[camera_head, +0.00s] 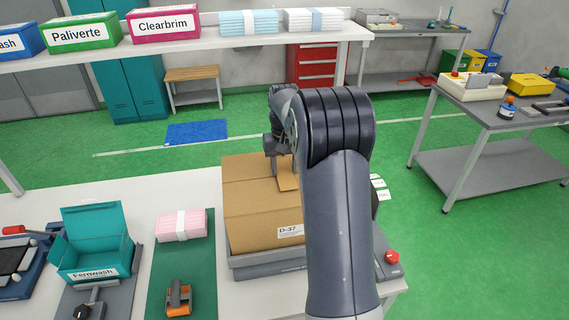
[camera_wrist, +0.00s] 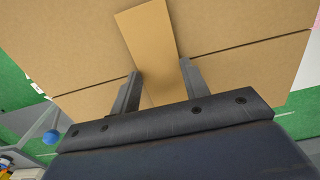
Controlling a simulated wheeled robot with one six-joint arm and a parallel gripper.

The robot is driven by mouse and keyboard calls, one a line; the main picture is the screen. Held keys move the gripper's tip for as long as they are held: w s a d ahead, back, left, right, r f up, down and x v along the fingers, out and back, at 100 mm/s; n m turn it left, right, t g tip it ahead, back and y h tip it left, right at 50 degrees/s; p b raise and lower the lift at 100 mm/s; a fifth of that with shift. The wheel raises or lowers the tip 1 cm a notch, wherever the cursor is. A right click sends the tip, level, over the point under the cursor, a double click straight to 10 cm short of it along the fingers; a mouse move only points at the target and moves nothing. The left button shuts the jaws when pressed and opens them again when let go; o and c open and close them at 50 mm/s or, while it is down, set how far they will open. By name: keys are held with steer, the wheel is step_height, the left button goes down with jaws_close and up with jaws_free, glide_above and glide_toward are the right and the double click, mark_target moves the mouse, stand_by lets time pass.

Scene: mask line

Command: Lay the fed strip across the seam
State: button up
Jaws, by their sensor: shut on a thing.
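A closed brown cardboard box (camera_head: 250,205) marked D-37 stands on a grey base at the middle of the bench. My gripper (camera_head: 279,168) is over the box top, partly hidden by my arm. In the wrist view my gripper (camera_wrist: 160,72) is shut on the tan strip (camera_wrist: 148,35), with one finger at each long edge. The strip also shows in the head view (camera_head: 288,174). The box-top seam (camera_wrist: 95,85) runs as a dark line on both sides of the strip, and the strip crosses over its line. I cannot tell whether the strip touches the cardboard.
The grey base (camera_head: 265,268) is under the box, with a red button (camera_head: 392,257) to its right. A pink bundle (camera_head: 181,225) and an orange-based tool (camera_head: 178,298) lie on a green mat at left. An open teal Fernwash carton (camera_head: 97,262) stands farther left.

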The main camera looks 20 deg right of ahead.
stand_by(0.4)
steer(key=o, duration=1)
steer(key=shift+o, duration=0.5)
steer(key=o, duration=0.3)
steer(key=shift+r, duration=0.1)
steer(key=shift+r+p, duration=1)
steer(key=shift+r, duration=2.35)
